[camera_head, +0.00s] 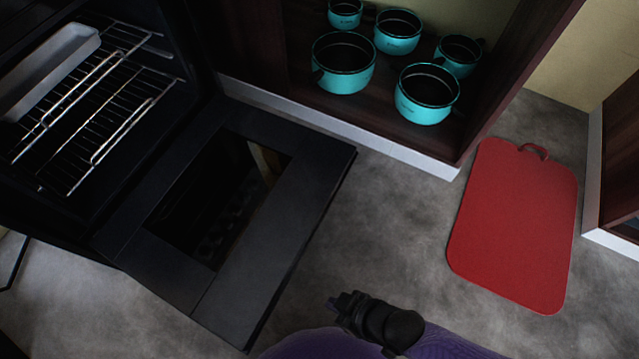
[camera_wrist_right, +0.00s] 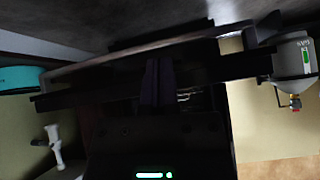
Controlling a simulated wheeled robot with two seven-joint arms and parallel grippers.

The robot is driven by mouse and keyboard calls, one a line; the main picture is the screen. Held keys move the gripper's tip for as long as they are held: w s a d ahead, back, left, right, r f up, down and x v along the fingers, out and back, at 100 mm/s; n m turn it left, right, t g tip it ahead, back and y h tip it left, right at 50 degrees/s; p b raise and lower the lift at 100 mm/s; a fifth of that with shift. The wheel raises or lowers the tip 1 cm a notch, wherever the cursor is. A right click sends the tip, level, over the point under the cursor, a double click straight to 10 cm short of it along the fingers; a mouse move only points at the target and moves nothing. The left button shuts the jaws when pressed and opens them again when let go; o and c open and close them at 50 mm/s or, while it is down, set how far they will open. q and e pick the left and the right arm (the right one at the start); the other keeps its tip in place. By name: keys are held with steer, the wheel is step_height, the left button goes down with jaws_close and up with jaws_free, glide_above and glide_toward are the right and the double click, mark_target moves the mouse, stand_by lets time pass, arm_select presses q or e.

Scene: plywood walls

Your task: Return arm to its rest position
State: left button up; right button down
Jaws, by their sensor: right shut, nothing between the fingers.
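My right gripper (camera_head: 340,302) is at the bottom centre of the head view, dark, above the grey floor and beside the open oven door (camera_head: 275,240). Its two dark fingers also show together in the right wrist view (camera_wrist_right: 158,85), shut with nothing between them. My left gripper is not in the head view.
The oven stands open at the left, with wire racks (camera_head: 98,125) and a pale tray (camera_head: 45,72). Several teal pots (camera_head: 343,62) stand in an open cabinet. A red cutting board (camera_head: 515,225) lies on the floor at the right. Bare floor (camera_head: 400,230) lies between door and board.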

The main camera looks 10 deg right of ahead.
steer(key=s+d+m+g+h, duration=0.6)
steer(key=s+d+h, duration=0.2)
steer(key=s+d, duration=0.75)
arm_select(q)
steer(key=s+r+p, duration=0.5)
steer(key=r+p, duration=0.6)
steer(key=p, duration=0.6)
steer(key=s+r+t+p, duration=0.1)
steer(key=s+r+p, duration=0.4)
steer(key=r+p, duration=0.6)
steer(key=p, duration=0.6)
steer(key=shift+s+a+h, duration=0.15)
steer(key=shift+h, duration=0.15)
arm_select(e)
steer(key=s+r, duration=0.6)
steer(key=r, duration=0.5)
steer(key=s+d+r, duration=0.1)
steer(key=s+r, duration=0.5)
steer(key=r, duration=0.5)
steer(key=shift+r+m+t+y, duration=0.3)
steer(key=shift+t, duration=0.1)
